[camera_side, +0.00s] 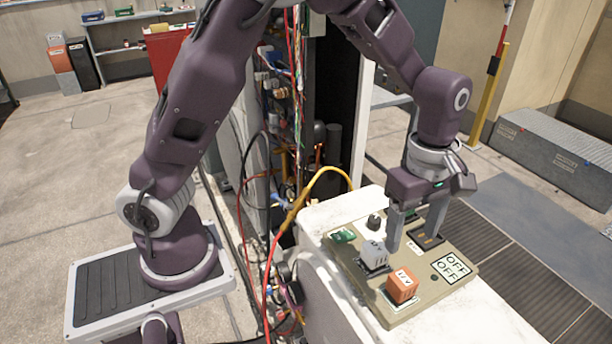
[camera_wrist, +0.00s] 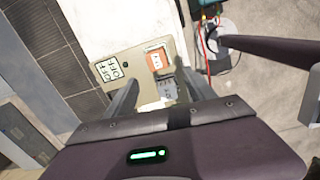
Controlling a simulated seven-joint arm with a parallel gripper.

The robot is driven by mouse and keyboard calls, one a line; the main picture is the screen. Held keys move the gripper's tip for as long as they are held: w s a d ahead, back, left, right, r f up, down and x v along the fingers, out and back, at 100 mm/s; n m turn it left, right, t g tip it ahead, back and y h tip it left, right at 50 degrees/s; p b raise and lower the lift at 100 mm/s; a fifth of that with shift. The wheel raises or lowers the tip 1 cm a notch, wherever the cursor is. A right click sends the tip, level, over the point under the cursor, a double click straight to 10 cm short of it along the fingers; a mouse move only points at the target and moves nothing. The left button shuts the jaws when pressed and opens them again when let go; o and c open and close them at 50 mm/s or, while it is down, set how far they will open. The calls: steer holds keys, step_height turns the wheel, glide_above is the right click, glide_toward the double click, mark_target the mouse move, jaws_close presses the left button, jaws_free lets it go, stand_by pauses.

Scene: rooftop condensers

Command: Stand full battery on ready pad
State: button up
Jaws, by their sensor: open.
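A khaki board (camera_side: 420,300) lies on the white unit top. On it a grey-white block (camera_side: 376,253), likely a battery, stands upright in a dark holder, and an orange block (camera_side: 402,286) stands on a pale pad. Which one is the full battery, and which pad is the ready pad, I cannot tell. A dark slot plate (camera_side: 428,240) lies near my gripper's right finger. My gripper (camera_side: 411,243) is open and empty, low over the board, its left finger just right of the grey block.
An OFF/OFF label (camera_side: 451,267) is at the board's right. A green label (camera_side: 342,236) and a black knob (camera_side: 374,222) are at its far left. A yellow cable (camera_side: 322,178) and hoses run left of the white unit (camera_side: 325,285). Dark grating lies right.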

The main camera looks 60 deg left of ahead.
steer(key=s+a+r+m+t+h, duration=0.1)
steer(key=s+a+r+m, duration=0.15)
steer(key=r, duration=0.25)
steer(key=s+a+r+m+h, duration=0.1)
steer(key=s+r+m, duration=0.2)
steer(key=r, duration=0.1)
steer(key=s+a+r+m+t+y, duration=0.1)
steer(key=s+a+r+m+t, duration=0.1)
steer(key=s+m, duration=0.3)
steer(key=s+a+r+m+t+y, duration=0.1)
steer(key=s+a+m, duration=0.3)
steer(key=s, duration=0.6)
steer(key=shift+s+a+r+m+t, duration=0.4)
steer(key=shift+r+m+t, duration=0.4)
steer(key=shift+m, duration=0.45)
